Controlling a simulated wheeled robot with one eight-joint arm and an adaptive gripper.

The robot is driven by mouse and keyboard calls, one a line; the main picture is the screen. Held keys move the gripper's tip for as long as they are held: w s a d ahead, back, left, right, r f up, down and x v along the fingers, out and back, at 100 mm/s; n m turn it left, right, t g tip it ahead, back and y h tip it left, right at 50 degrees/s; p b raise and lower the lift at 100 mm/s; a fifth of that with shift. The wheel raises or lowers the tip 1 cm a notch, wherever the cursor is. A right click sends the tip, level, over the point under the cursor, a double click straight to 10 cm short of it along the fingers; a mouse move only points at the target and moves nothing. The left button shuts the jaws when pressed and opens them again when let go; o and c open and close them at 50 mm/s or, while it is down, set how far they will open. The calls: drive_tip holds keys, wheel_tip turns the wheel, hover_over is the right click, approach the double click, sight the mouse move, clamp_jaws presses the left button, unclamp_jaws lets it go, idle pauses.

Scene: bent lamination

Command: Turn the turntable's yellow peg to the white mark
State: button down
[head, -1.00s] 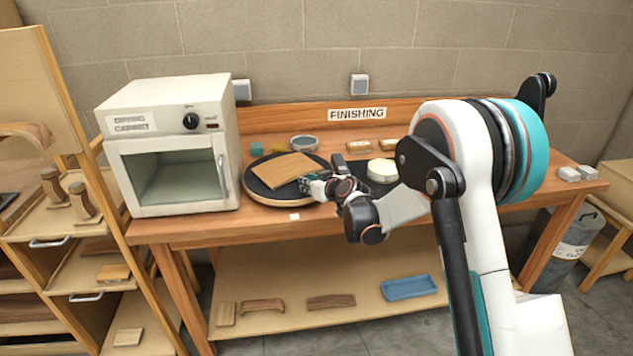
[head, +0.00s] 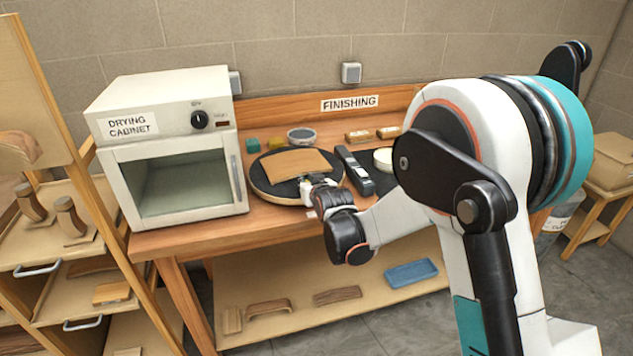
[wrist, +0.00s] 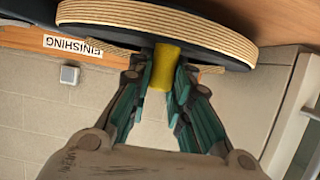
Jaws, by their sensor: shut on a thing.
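The round turntable (head: 262,188), black on top with a layered wood edge, sits on the bench; the edge also shows in the wrist view (wrist: 215,30). A curved wooden panel (head: 292,161) lies on it. In the head view my gripper (head: 306,190) is at the turntable's front right edge and hides the peg. A small pale patch, probably the white mark (head: 311,213), shows beside my gripper on the bench front.
The drying cabinet (head: 170,150) stands close left of the turntable. A long black tool (head: 354,170) lies close to its right, with a pale round disc (head: 383,160) beyond. Small blocks and a grey round dish (head: 301,135) lie behind. The floor before the bench is clear.

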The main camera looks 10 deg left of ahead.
drive_tip(key=shift+a, duration=0.1)
idle(0.4)
drive_tip(key=c, duration=1.4)
unclamp_jaws()
drive_tip(key=shift+a, duration=0.1)
drive_tip(key=shift+c, duration=0.2)
drive_tip(key=v, duration=1.2)
drive_tip(key=shift+s+f, duration=0.1)
drive_tip(key=shift+f, duration=0.05)
